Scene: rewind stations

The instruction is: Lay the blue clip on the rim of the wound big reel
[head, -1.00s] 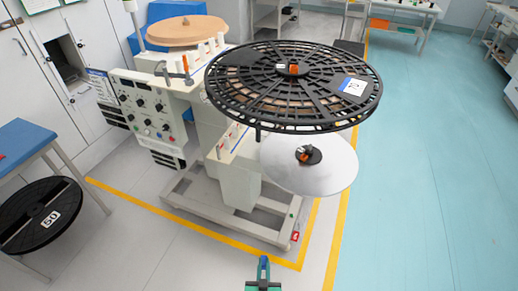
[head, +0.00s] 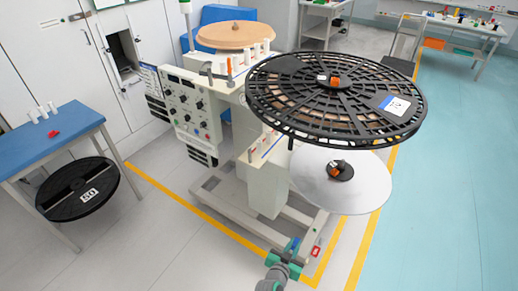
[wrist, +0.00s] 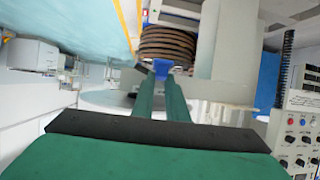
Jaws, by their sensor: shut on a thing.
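The big reel (head: 300,128) is a large black slotted disc lying flat on the machine, with brown windings showing through its slots, a white label and an orange-and-black hub. My gripper (head: 291,243) is low in the head view, in front of the machine's base and apart from the reel. In the wrist view my gripper (wrist: 163,78) has its green fingers close together on the small blue clip (wrist: 163,67) at their tips. Brown stacked windings (wrist: 168,42) show beyond the clip in that view.
A pale disc (head: 365,190) stands under the reel. The control panel (head: 190,105) is left of it. A blue-topped table (head: 65,145) holds a red piece and white pegs, with a black "50" reel (head: 60,205) below. Teal floor (head: 450,200) at right is clear.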

